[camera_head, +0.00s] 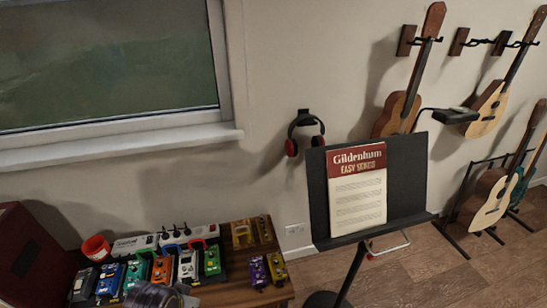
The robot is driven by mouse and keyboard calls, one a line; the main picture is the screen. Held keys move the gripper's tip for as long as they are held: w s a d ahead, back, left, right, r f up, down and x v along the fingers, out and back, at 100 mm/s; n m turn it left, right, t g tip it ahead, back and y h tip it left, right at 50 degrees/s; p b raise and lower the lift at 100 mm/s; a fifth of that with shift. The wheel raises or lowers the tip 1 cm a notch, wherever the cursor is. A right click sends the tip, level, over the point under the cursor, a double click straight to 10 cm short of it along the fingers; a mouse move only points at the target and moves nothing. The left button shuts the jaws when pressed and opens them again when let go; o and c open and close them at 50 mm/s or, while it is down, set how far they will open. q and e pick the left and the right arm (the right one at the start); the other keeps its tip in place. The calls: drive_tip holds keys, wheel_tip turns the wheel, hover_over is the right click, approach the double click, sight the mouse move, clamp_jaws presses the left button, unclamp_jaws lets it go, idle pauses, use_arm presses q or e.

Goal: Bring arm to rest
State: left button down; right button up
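Neither of my grippers is in view, and I see no part of either arm that I am sure of. The task names no other object. A black music stand (408,175) stands right of the middle and holds a booklet (357,190) titled "Gildenham Easy Songs". A wooden table (228,290) at the lower left bears several coloured effect pedals (162,270).
A red cup (96,247) and a power strip (135,246) stand at the table's back. A dark round thing (150,297) is cut off below. Headphones (304,130) hang on the wall. Guitars (400,107) hang at right; others stand on a rack (455,228).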

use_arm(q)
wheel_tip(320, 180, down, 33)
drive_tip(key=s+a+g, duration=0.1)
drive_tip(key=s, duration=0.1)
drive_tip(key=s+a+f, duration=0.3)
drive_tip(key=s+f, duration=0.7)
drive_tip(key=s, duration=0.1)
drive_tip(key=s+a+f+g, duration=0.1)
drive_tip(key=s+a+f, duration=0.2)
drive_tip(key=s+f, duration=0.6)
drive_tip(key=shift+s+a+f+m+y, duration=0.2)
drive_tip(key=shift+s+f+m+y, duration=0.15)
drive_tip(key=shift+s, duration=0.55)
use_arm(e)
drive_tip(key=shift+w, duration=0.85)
